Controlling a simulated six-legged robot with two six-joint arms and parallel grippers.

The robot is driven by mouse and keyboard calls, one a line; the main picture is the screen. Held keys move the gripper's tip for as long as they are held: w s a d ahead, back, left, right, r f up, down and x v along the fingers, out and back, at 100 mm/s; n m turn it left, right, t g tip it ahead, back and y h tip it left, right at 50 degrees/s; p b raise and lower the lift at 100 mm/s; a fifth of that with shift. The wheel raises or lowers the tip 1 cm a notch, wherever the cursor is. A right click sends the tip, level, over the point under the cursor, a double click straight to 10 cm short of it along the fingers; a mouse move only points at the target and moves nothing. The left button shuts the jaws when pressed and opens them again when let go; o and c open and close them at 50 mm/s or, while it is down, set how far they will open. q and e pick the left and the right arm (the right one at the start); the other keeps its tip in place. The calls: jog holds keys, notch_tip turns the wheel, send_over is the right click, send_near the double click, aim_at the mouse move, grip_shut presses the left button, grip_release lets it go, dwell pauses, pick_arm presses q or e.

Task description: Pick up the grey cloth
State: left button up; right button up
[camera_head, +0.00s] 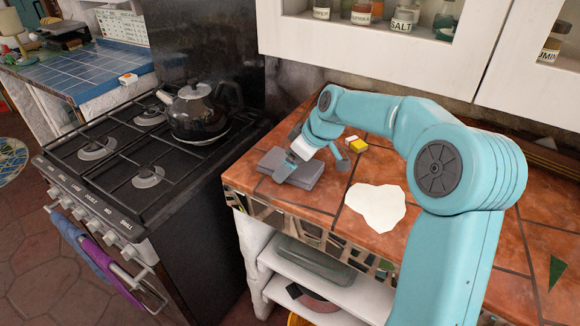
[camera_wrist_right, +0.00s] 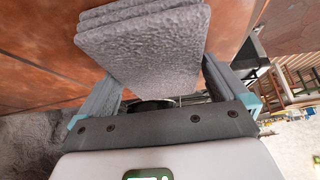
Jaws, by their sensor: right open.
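The grey cloth (camera_head: 305,180) is a folded, layered stack lying flat on the tiled counter near its left edge. My right gripper (camera_head: 314,165) is over the cloth with its fingers spread. In the right wrist view the cloth (camera_wrist_right: 145,45) fills the top middle, its rounded edge towards the palm. The open fingers (camera_wrist_right: 160,72) stand on either side of its near part. I cannot tell whether either finger touches it. My left gripper is not in view.
A yellow-and-white sponge (camera_head: 357,146) lies behind the gripper. A flat cream-coloured sheet (camera_head: 376,207) lies to the right on the counter. The black stove (camera_head: 150,170) with a kettle (camera_head: 198,112) stands to the left, across a gap. White cabinets (camera_head: 375,45) hang above.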

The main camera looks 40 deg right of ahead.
jog(key=shift+s, duration=0.1)
jog(key=c, duration=0.7)
notch_tip(320, 180, up, 20)
jog(key=p, duration=0.4)
jog(key=shift+p, duration=0.35)
